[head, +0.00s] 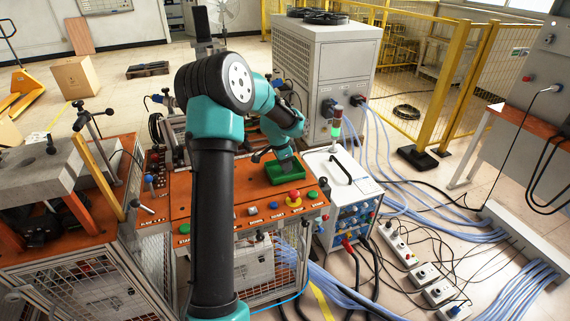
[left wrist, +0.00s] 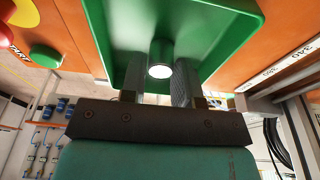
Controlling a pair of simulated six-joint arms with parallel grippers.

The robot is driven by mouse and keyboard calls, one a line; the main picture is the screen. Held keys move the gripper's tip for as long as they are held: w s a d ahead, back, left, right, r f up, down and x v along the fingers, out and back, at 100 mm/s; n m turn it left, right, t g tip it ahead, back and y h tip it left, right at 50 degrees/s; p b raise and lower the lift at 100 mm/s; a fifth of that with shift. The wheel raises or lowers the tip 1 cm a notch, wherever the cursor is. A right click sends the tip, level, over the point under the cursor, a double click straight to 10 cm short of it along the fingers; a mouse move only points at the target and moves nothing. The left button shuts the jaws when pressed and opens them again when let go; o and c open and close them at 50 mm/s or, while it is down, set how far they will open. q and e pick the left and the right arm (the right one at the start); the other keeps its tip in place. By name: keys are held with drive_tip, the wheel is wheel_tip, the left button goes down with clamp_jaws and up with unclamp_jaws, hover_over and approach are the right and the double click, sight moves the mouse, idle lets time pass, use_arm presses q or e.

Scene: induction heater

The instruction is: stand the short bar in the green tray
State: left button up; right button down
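The green tray (head: 268,173) sits on the orange bench top in the head view. It fills the upper part of the left wrist view (left wrist: 225,45). My left gripper (head: 290,178) points down into the tray. In the left wrist view its two fingers (left wrist: 158,88) are apart, one on each side of the short bar (left wrist: 160,55). The bar is a small cylinder with a bright round end, and it looks upright in the tray. A narrow gap shows beside the left-hand finger. The bar cannot be made out in the head view. My right gripper is not in view.
A red emergency button (head: 294,196) and several coloured buttons line the bench's front edge near the tray. A white unit with a black handle (head: 341,170) stands to the right. A signal lamp (head: 337,122) rises behind it.

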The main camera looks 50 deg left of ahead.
use_arm(q)
drive_tip(key=o, duration=0.4)
drive_tip(key=shift+c, duration=0.2)
drive_tip(key=shift+r, duration=0.1)
wheel_tip(320, 180, up, 12)
drive_tip(key=s, duration=0.2)
drive_tip(key=shift+a, duration=0.45)
